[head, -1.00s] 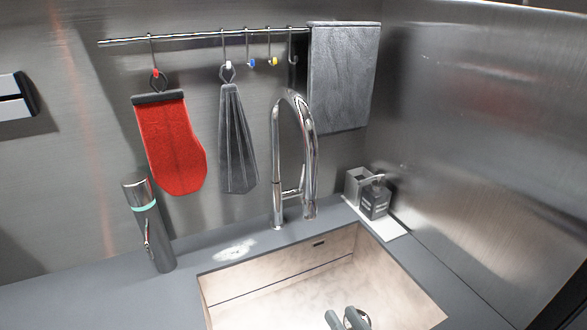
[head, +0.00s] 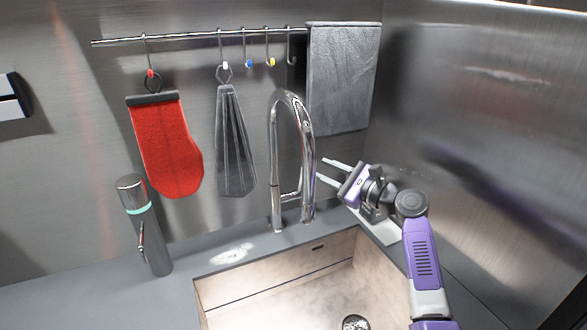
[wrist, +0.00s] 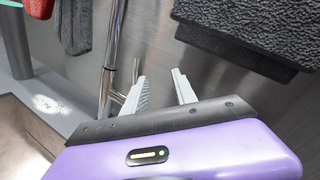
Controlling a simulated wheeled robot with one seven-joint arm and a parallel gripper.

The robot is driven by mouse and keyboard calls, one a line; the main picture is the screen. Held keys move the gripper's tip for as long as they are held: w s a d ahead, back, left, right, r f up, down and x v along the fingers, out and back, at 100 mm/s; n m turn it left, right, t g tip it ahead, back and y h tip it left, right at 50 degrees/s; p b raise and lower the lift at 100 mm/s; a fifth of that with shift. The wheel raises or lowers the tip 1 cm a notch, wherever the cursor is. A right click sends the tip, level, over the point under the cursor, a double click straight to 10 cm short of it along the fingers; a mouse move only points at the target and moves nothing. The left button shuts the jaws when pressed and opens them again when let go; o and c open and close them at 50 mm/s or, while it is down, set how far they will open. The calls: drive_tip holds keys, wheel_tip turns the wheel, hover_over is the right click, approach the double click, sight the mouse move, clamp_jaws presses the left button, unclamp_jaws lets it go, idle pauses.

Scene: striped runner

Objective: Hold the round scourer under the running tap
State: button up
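The chrome tap (head: 274,165) arches over the back edge of the sink; no water stream shows from it. My gripper (head: 320,168) is open and empty, level with the tap's spout and just right of it, fingers pointing left. In the wrist view the two grey fingers of my gripper (wrist: 159,84) stand apart with nothing between them, and the tap (wrist: 111,70) rises to their left. I cannot clearly make out the scourer. A round metallic thing (head: 355,323) lies at the sink bottom, cut by the frame; I cannot tell whether it is a drain or a scourer.
The pale sink (head: 270,287) lies in front of the tap. A dark cylinder (head: 145,228) stands on the left counter. A red mitt (head: 166,145), grey cloth (head: 234,145) and grey towel (head: 343,80) hang behind. A whitish patch (head: 232,253) marks the counter. My arm hides the soap corner.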

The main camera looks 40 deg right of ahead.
sight(300, 181)
drive_tip(key=shift+w+a+f+m+g+y+p, duration=0.15)
drive_tip(key=shift+w+a+m+y, duration=0.35)
drive_tip(key=shift+w+a, duration=0.55)
drive_tip(key=shift+w+a+r+m+g+y+p, duration=0.15)
drive_tip(key=shift+w+a+m+y, duration=0.2)
drive_tip(key=shift+w+a+y, duration=0.75)
drive_tip(key=shift+w+a+f+m+g+y+p, duration=0.15)
drive_tip(key=shift+w+a+m, duration=0.4)
drive_tip(key=shift+w, duration=0.95)
clamp_jaws()
